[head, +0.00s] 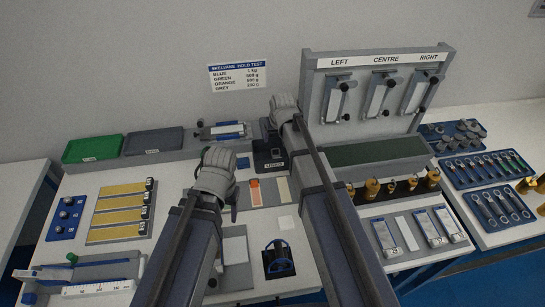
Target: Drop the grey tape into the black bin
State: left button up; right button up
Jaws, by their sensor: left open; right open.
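The black bin (267,156), marked USED, stands near the middle of the bench, partly behind my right arm. A small grey pad (269,192) in front of it carries an orange strip (255,190) and a cream strip (283,190). I cannot tell the grey tape apart from the grey pad for certain. My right gripper (284,104) is open, at the far side of the bin in the picture; its fingertips are hard to make out. My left gripper (217,161) is open, left of the pad, with nothing visible in it.
Green (93,149) and grey (153,141) trays stand at the back left. Yellow strips (120,205) lie at left. A rack (375,95) with three hanging testers stands at back right, with brass weights (372,189) before it. A blue-handled device (278,260) sits at the front.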

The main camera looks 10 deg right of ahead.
jog(key=p+v, duration=0.7)
jog(key=shift+s+r, duration=0.2)
jog(key=shift+r, duration=0.15)
dwell(0.5)
jog(key=s+a+n+g, duration=0.2)
jog(key=s+a, duration=0.2)
jog(key=s, duration=0.7)
jog(key=s+a+f+n+g+h, duration=0.1)
jog(key=s+a, duration=0.3)
jog(key=s, duration=0.8)
jog(key=shift+s+f+n+g, duration=0.3)
jog(key=shift+s+n+g, duration=0.1)
jog(key=shift+g, duration=0.5)
jog(key=shift+w, duration=0.1)
